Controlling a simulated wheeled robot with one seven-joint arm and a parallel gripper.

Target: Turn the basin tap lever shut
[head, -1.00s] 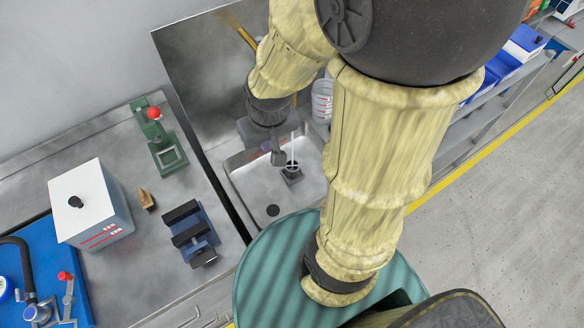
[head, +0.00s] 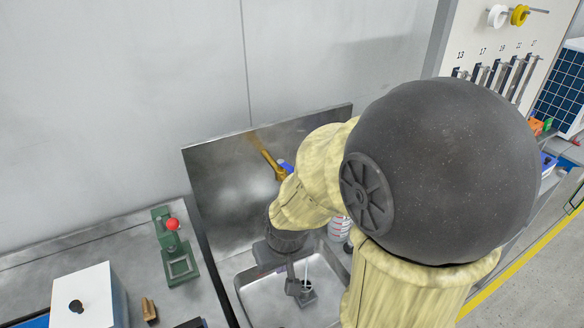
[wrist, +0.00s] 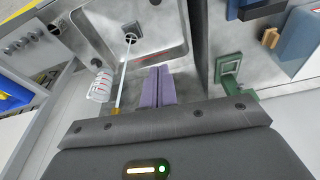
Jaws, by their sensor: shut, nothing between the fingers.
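The brass basin tap (head: 268,160) stands out from the steel backsplash in the head view. Its blue lever (head: 286,166) shows just left of my forearm, which hides the rest of the tap. In the wrist view the orange spout end (wrist: 117,110) shows left of my fingers. A thin pale stream (wrist: 123,80) runs from it to a ring in the basin (wrist: 170,55). My gripper (wrist: 160,72) is shut and empty, its fingers side by side. It also shows in the head view (head: 291,284), over the basin, below the lever and apart from it.
A white container with red marks (wrist: 101,86) stands beside the basin. On the bench to the left are a green press with a red knob (head: 177,250) and a white-topped box (head: 88,296). The backsplash (head: 225,170) and wall rise behind the basin.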

